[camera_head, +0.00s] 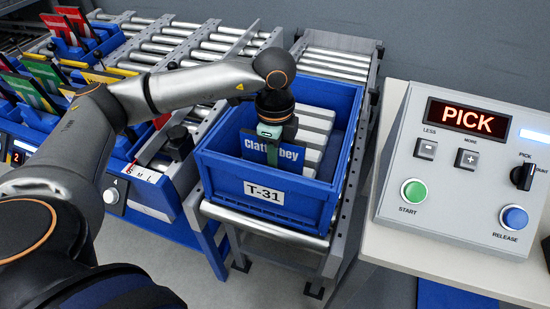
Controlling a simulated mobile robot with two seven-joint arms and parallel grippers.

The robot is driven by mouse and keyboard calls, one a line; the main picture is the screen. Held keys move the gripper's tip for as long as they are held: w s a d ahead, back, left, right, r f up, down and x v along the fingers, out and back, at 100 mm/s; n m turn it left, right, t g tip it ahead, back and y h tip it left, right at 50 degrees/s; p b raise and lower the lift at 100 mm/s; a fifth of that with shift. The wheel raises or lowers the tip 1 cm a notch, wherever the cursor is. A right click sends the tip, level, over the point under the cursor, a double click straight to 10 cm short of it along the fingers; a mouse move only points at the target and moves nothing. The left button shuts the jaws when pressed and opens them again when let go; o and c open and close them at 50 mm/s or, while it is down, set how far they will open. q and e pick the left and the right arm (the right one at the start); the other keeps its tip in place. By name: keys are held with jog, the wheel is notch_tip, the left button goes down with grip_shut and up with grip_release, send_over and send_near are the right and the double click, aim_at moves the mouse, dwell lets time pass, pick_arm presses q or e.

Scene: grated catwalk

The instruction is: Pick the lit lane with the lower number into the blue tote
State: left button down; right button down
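The blue tote (222,181), labelled T-31, stands on a roller conveyor in the middle. My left gripper (271,131) points down inside the tote's opening. It appears shut on a flat blue item (288,157) with white lettering, partly covered by the finger, reading roughly "Clatt…bey". The item is upright, its lower part behind the tote's front wall; I cannot tell if it touches the floor. At the far left a lane display (18,157) shows a lit 2. A lane plate (116,185) reads 4; its display is hidden or unlit. My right gripper is not in view.
Pale ribbed shapes (315,127) show inside the tote. Blue lane bins with red, green and yellow items (42,80) stand at left. A console (465,150) at right shows PICK, with a green START button (414,191) and blue RELEASE button (514,217). My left arm covers some lanes.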

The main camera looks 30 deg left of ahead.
pick_arm(q)
jog(key=c, duration=0.8)
grip_release()
jog(key=shift+o, duration=0.4)
jog(key=o, duration=0.4)
jog(key=shift+c, duration=0.2)
jog(key=shift+r, duration=0.1)
